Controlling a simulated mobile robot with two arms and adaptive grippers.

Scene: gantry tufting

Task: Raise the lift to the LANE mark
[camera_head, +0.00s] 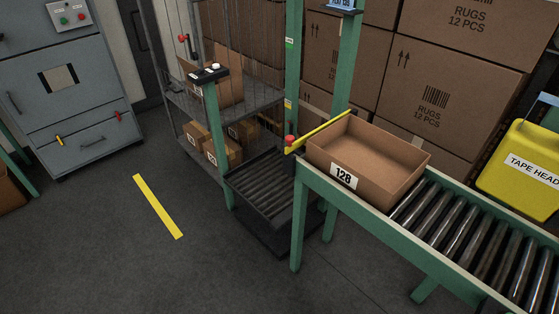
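The lift's dark roller platform (268,188) sits low between green posts, below the level of the conveyor (400,252) to its right. It is empty on the part I see. A small control box (209,73) with a pale button and dark parts tops a short green post (216,140). The tall green post (292,60) carries a small green label (289,43) and a yellow label (289,104); I cannot read either, so I cannot tell which is the LANE mark. Neither of my grippers is in view.
A wire cage shelf (190,103) holds cartons. A grey cabinet (65,90) stands left. The floor by the yellow line (158,206) is clear.

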